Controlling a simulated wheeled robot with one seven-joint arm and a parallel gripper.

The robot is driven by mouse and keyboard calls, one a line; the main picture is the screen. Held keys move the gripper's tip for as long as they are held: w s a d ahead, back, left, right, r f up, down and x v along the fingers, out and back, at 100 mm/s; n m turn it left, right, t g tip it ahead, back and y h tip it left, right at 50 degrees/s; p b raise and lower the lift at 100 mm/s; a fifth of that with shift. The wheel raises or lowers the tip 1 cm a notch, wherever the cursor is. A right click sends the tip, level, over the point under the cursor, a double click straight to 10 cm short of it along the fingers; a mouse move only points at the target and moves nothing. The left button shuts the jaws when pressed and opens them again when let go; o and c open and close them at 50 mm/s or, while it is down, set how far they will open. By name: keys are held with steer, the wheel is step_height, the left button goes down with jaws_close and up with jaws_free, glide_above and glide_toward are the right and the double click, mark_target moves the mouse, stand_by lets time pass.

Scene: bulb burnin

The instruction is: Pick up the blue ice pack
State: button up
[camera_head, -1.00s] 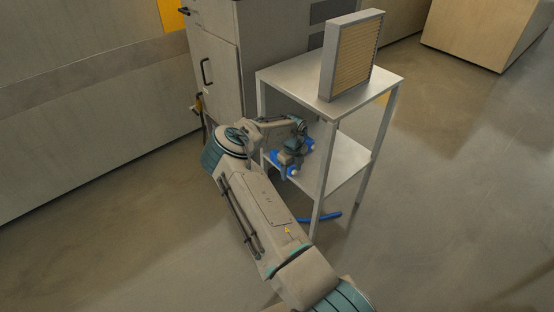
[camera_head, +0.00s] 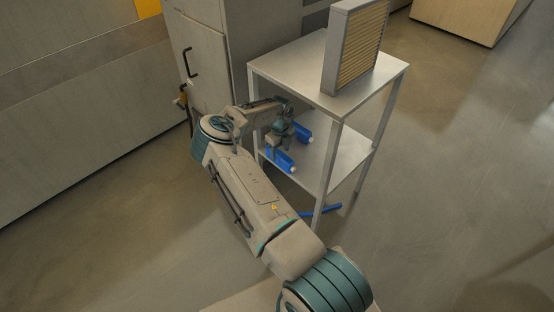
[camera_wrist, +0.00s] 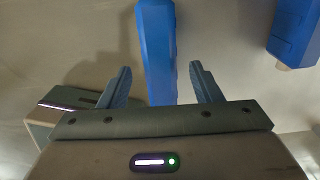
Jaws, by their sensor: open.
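Two blue pieces with pale ends lie on the lower shelf (camera_head: 345,160) in the head view: a nearer one (camera_head: 284,160) and a farther one (camera_head: 302,132). I cannot tell for sure which is the ice pack. My gripper (camera_head: 275,147) is at the nearer piece, partly hiding it. In the wrist view, a long blue piece (camera_wrist: 156,45) runs between the two open fingers of my gripper (camera_wrist: 160,70), with a gap on each side. Another blue piece (camera_wrist: 292,30) with a pale cap is at the upper right, outside the fingers. No grip shows.
The upper shelf (camera_head: 290,60) lies above the arm's end and carries a framed, pleated filter (camera_head: 355,50). A front post (camera_head: 327,180) stands right of the gripper. A tall grey cabinet (camera_head: 215,60) is behind. A blue bar (camera_head: 322,210) shows low by the post.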

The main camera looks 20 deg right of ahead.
mark_target(280, 154)
steer(key=shift+f+b, duration=0.5)
steer(key=shift+f, duration=1.85)
jaws_close()
